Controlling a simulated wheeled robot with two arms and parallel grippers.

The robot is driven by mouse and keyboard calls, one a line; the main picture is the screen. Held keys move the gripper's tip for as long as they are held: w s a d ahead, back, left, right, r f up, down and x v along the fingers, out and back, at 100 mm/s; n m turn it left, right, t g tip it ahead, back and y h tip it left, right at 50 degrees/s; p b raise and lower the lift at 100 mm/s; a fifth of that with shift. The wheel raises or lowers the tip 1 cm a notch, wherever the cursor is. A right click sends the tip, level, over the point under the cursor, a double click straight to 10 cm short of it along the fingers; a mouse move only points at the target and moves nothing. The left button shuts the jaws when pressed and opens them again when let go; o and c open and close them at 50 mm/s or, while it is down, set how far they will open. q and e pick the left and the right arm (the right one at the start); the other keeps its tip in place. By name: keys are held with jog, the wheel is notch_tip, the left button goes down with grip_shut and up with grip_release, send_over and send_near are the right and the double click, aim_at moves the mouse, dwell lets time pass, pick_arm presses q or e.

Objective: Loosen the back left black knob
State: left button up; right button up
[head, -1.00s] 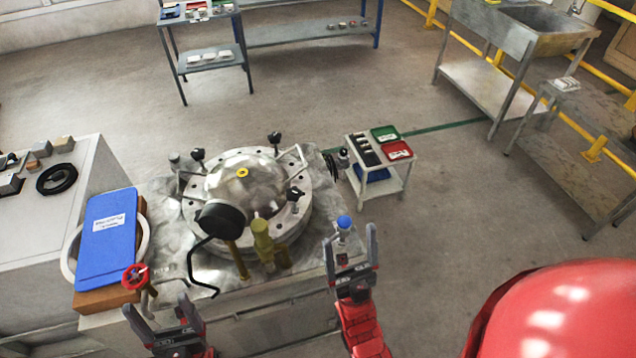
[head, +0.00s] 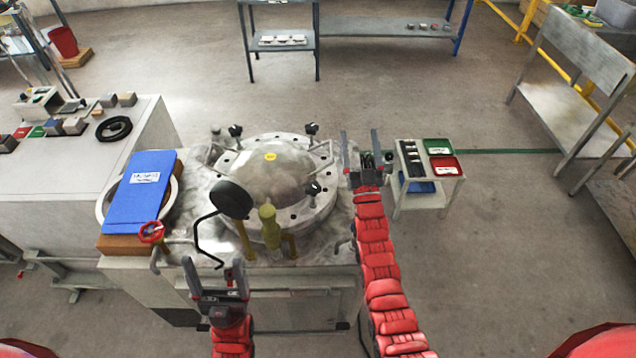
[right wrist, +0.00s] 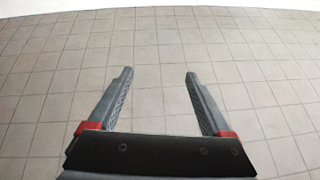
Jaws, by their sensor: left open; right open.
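The back left black knob (head: 235,130) stands on the far left rim of the round metal lid (head: 270,172). Other black knobs stand at the back right (head: 312,128) and front right (head: 314,188) of the lid. My right gripper (head: 360,140) is open and empty, beside the right edge of the machine and well right of the back left knob. In the right wrist view (right wrist: 158,76) its fingers are apart with only tiles behind them. My left gripper (head: 214,268) is open and empty at the machine's front left, far from that knob.
A black round gauge (head: 232,199), a bent black handle and a yellow valve (head: 269,225) stand up at the lid's front. A small cart (head: 428,205) stands at right.

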jog(key=w+a+f+g, duration=0.2)
jog(key=w+g, duration=0.1)
jog(key=w, duration=0.4)
jog(key=w+a+f+g, duration=0.1)
jog(key=w+a+g, duration=0.2)
jog(key=w, duration=0.3)
jog(key=g+h, duration=0.2)
jog(key=g, duration=1.6)
send_near(313, 185)
jog(key=f+p, duration=0.3)
jog(key=shift+s, duration=0.2)
notch_tip(313, 185, down, 5)
jog(key=shift+f+b, duration=0.15)
jog(key=shift+b, duration=0.4)
jog(key=shift+w+f+b, duration=0.15)
jog(key=shift+f+b, duration=0.15)
jog(key=shift+f, duration=0.1)
